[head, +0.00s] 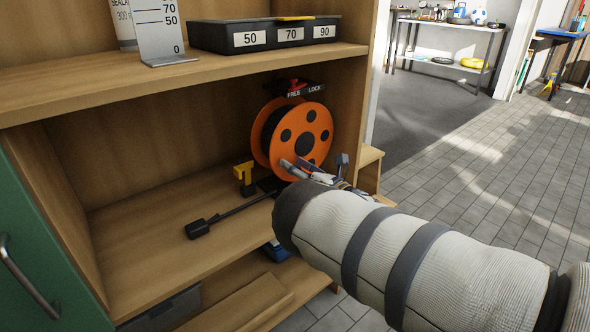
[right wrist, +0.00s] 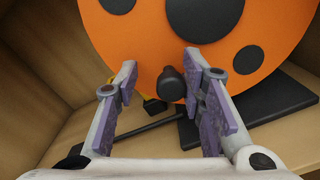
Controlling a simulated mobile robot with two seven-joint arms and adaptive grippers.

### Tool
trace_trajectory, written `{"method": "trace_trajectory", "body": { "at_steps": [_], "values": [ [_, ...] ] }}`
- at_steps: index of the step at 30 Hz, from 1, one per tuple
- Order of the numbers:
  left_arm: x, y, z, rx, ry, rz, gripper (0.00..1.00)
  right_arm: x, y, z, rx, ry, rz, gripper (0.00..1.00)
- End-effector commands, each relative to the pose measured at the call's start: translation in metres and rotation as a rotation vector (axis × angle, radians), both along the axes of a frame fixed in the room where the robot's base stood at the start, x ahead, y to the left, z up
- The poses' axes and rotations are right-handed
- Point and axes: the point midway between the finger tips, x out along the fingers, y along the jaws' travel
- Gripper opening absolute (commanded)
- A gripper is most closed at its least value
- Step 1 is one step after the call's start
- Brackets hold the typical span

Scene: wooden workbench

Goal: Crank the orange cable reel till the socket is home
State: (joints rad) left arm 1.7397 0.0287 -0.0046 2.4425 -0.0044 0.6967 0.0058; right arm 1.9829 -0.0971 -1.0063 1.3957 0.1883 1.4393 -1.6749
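The orange cable reel (head: 318,118) stands upright inside the shelf bay, below a red lever on a plate marked FREE and LOCK (head: 303,90). A black cable runs left across the bay floor to a black socket (head: 198,228), which lies apart from a yellow fitting (head: 244,174). My right gripper (head: 316,170) is in front of the reel's lower face. In the right wrist view, its fingers (right wrist: 160,68) are apart, and the reel's black crank knob (right wrist: 171,84) shows between and just beyond the tips. Contact cannot be seen. My left gripper is not in view.
The upper shelf (head: 110,85) overhangs the reel and carries a black box (head: 265,36) labelled 50, 70, 90 and a metal scale (head: 162,30). The bay's side wall stands close right of the reel. The bay floor at left is mostly clear.

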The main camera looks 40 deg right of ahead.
Motion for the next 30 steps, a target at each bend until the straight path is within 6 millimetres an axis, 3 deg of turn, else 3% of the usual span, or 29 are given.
{"method": "trace_trajectory", "body": {
  "at_steps": [5, 15, 19, 26, 27, 30],
  "values": [
    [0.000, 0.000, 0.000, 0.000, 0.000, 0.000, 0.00, -0.020, -0.001, -0.001, 0.000, 0.003, -0.002, 0.38],
    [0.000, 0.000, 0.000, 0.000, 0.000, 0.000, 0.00, -0.104, -0.002, -0.003, 0.002, 0.009, 0.003, 0.38],
    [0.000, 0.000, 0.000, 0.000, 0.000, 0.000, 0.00, -0.118, -0.001, -0.003, 0.003, 0.009, 0.006, 0.38],
    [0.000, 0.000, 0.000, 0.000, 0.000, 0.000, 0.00, -0.120, -0.001, -0.003, 0.004, 0.009, 0.006, 0.38],
    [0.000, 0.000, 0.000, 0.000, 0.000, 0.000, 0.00, -0.120, -0.001, -0.003, 0.004, 0.009, 0.006, 0.36],
    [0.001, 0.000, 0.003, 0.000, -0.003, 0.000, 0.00, -0.125, -0.008, -0.005, 0.090, 0.018, -0.021, 0.13]
  ]
}}
